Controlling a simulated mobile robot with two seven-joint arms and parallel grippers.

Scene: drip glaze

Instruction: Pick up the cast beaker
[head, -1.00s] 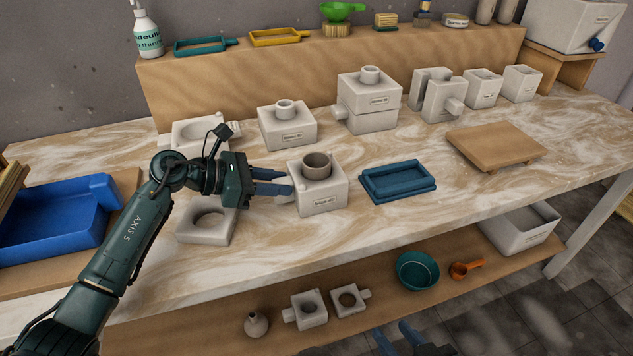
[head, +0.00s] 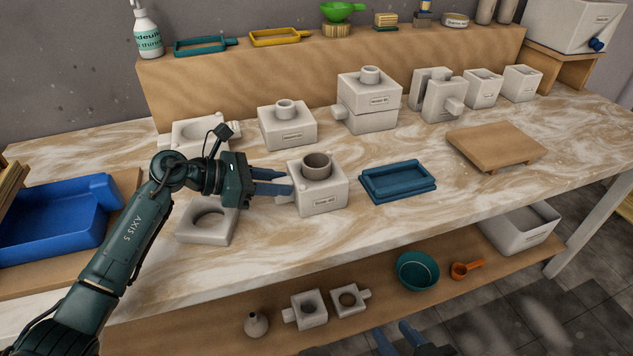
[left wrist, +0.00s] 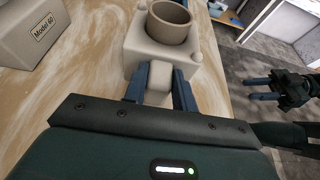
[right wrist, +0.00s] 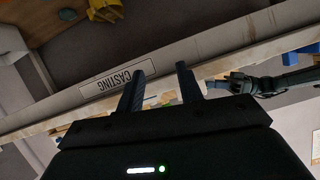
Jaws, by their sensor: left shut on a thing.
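A grey-brown beaker (head: 317,165) sits in the round opening of a white labelled mould block (head: 325,199) near the middle of the table; its lower part is hidden in the block. In the left wrist view the beaker (left wrist: 170,22) stands beyond my fingertips. My left gripper (head: 290,183) is at the left side of this mould, shut on its side knob (left wrist: 159,82), with one finger on each side. The mould still rests on the table. My right gripper (right wrist: 158,80) is open and empty, low in front of the table; it also shows at the bottom of the head view (head: 395,338).
An open mould half (head: 208,222) lies left of the mould, under my left arm. A dark blue tray (head: 398,181) is close on its right, then a wooden board (head: 495,144). Other moulds (head: 287,125) stand behind. The marbled table in front is clear.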

